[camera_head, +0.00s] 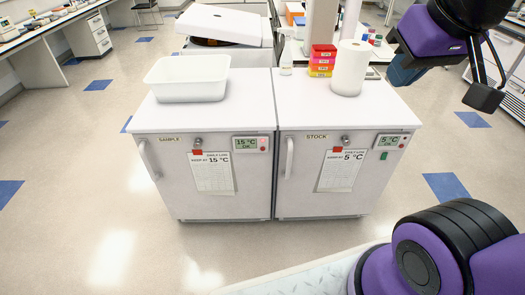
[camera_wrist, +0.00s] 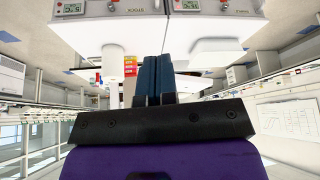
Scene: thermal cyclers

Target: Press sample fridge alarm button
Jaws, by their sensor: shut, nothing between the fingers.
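The sample fridge (camera_head: 170,190) is the left of two white under-counter units, labelled SAMPLE. Its display (camera_head: 243,143) reads 15 °C at the upper right of its door. A small red alarm button (camera_head: 263,149) sits at the display's right end. In the wrist view, which is upside down, the sample display (camera_wrist: 222,5) is at the top edge. My gripper (camera_head: 393,82) is at the upper right, beyond the stock fridge's side, well apart from the button. Its blue fingers (camera_wrist: 155,62) are together and empty in the wrist view.
The stock fridge (camera_head: 300,195) stands against the sample fridge's right side, with its own 5 °C display (camera_head: 392,141). On top are a white tub (camera_head: 187,80), a spray bottle (camera_head: 286,55), coloured boxes (camera_head: 322,62) and a paper roll (camera_head: 349,70). The floor in front is clear.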

